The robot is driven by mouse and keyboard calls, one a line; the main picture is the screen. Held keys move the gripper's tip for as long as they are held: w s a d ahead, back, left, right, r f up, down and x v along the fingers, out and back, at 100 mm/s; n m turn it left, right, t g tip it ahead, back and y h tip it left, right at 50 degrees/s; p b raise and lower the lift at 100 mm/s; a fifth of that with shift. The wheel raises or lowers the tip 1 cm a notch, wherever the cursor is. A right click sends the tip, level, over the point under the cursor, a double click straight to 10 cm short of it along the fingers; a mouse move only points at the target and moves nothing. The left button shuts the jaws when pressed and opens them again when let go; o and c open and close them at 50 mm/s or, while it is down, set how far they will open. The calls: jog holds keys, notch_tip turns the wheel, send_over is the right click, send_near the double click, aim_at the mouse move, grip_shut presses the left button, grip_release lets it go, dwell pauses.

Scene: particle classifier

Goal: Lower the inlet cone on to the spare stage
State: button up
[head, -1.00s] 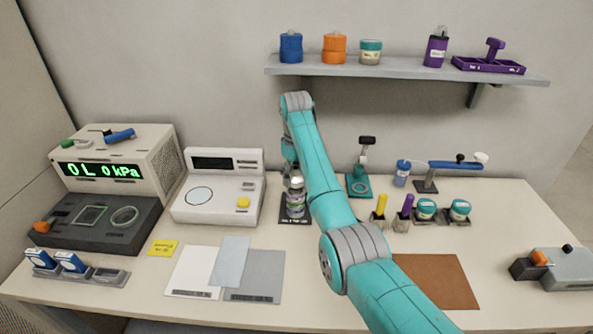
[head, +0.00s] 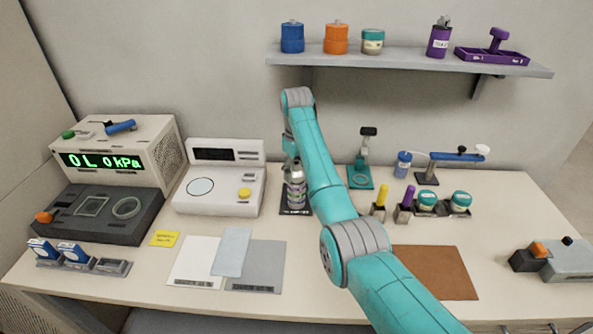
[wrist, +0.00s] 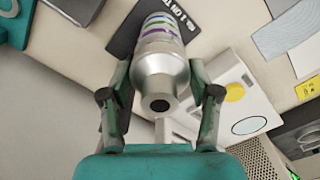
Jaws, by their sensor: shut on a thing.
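The silver inlet cone (wrist: 160,82) is between the fingers of my gripper (wrist: 158,70), which is shut on it. In the head view the cone (head: 295,170) is upright at the end of my arm, partly covered by the gripper. Directly below it is a banded metal body (wrist: 160,28) with purple and green stripes, in line with the cone. It also shows in the head view (head: 296,193), on a dark labelled mat (wrist: 152,12). I cannot tell whether a gap separates cone and body, nor which part is the spare stage.
A white instrument with a yellow button (head: 245,193) stands close on the left. A teal stand (head: 361,176) is to the right, with yellow and purple-handled tools beyond. A shelf (head: 400,62) runs above. Grey and white sheets (head: 262,268) lie in front.

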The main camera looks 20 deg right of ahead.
jog(key=shift+f, duration=0.45)
dwell(0.8)
jog(key=o, duration=1.4)
